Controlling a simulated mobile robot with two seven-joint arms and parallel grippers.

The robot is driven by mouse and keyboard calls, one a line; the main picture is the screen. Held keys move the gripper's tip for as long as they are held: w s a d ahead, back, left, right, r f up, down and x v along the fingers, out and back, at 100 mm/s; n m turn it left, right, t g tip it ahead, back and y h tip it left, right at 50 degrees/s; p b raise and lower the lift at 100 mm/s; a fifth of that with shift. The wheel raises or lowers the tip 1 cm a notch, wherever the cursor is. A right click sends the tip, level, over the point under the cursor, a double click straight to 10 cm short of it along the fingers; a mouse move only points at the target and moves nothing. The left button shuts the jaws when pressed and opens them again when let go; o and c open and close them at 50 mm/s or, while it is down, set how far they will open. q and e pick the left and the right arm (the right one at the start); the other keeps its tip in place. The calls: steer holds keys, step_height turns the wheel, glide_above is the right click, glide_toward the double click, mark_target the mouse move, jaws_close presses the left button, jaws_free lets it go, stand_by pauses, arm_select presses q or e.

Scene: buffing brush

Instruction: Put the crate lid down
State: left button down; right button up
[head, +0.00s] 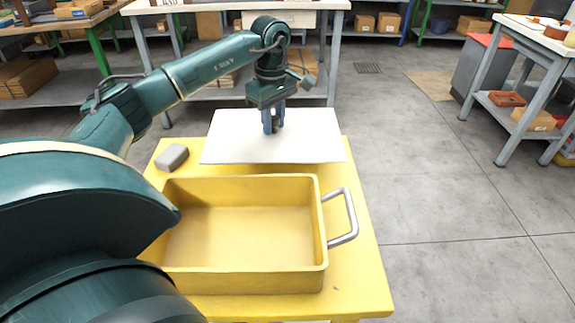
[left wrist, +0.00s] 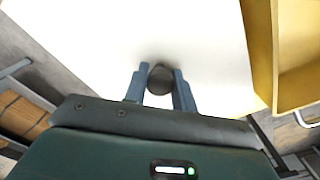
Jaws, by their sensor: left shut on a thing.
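The crate lid (head: 305,145) is a flat white panel at the far side of the yellow table, beyond the open crate. In the left wrist view the lid (left wrist: 110,35) fills much of the picture, with a dark round knob (left wrist: 160,80) on it. My left gripper (head: 273,128) is over the lid's middle, and its fingers (left wrist: 158,88) are shut on the knob. The yellow crate (head: 323,225) is open and empty, with a grey handle (head: 354,222) on its right side. I cannot tell whether the lid touches the table. My right gripper is not in view.
A grey block (head: 172,157) lies on the yellow table (head: 360,265) left of the lid. Workbenches with boxes stand behind and at the right. Open floor (head: 430,215) lies to the right.

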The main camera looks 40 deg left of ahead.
mark_target(273, 137)
arm_select(q)
step_height(273, 137, down, 5)
steer(key=shift+s+b, duration=0.1)
steer(key=shift+b, duration=0.2)
steer(key=shift+f+b, duration=0.3)
steer(key=shift+f, duration=1.95)
steer(key=shift+f, duration=0.1)
steer(key=c, duration=1.1)
jaws_free()
steer(key=shift+c, duration=0.2)
steer(key=shift+r, duration=0.35)
step_height(273, 137, up, 12)
steer(key=shift+f+p, duration=0.25)
steer(key=shift+p, duration=0.7)
